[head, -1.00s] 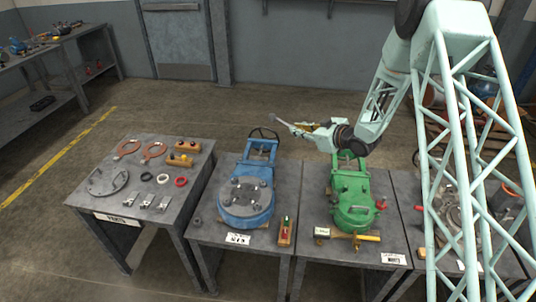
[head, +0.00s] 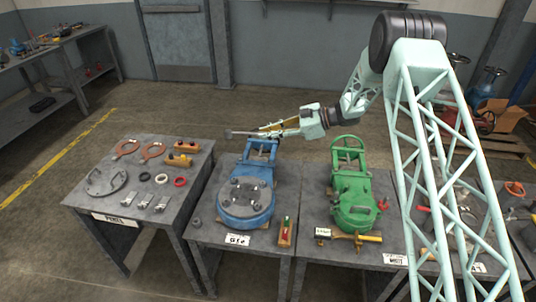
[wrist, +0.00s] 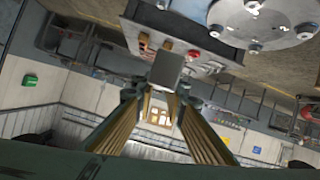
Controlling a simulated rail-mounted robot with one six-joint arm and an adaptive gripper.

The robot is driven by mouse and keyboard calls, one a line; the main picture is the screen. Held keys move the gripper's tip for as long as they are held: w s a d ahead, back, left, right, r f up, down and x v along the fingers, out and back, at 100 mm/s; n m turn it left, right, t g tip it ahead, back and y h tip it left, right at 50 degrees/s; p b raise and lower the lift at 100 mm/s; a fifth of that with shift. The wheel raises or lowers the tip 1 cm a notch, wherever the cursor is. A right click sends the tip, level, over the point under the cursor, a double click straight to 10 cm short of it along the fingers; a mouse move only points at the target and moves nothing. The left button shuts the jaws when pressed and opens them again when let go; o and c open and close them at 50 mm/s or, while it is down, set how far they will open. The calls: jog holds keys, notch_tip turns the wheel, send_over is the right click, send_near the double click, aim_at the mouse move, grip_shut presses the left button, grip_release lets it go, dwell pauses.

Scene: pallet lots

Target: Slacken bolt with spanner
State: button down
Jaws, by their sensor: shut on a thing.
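My gripper (head: 268,130) is shut on a grey spanner (head: 240,134), which points left. Both are in the air above the back end of the blue valve (head: 234,207). The valve's round grey flange carries several bolts (head: 262,184) and faces up on the bench. The spanner is apart from the bolts. In the wrist view my gripper's fingers (wrist: 160,98) close in on the spanner's grey end (wrist: 167,70). The flange (wrist: 270,18) shows at the top right with several bolt heads. Which bolt is loose or tight cannot be told.
A green valve (head: 352,200) stands on the bench to the right, with a yellow-handled hammer (head: 362,238) in front. A parts table (head: 125,209) with rings and small blocks stands at the left. A red-and-green item on a wooden block (head: 286,230) lies beside the blue valve.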

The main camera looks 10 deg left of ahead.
notch_tip(320, 180, down, 8)
jog(key=s+d+n+g+h+b, duration=0.1)
jog(key=s+n+g+h, duration=0.1)
jog(key=n+g, duration=0.3)
jog(key=shift+g+b, duration=0.3)
jog(key=shift+g, duration=0.3)
jog(key=shift+s+d+f, duration=0.1)
jog(key=shift+d+f, duration=0.1)
jog(key=shift+f, duration=0.05)
jog(key=shift+f+b, duration=1.05)
jog(key=shift+f, duration=1.8)
jog(key=shift+f+b, duration=0.75)
jog(key=shift+f, duration=0.45)
dwell(1.0)
jog(key=shift+w+a+n+g+b, duration=0.45)
jog(key=shift+w+n+b, duration=0.25)
jog(key=shift+b, duration=0.25)
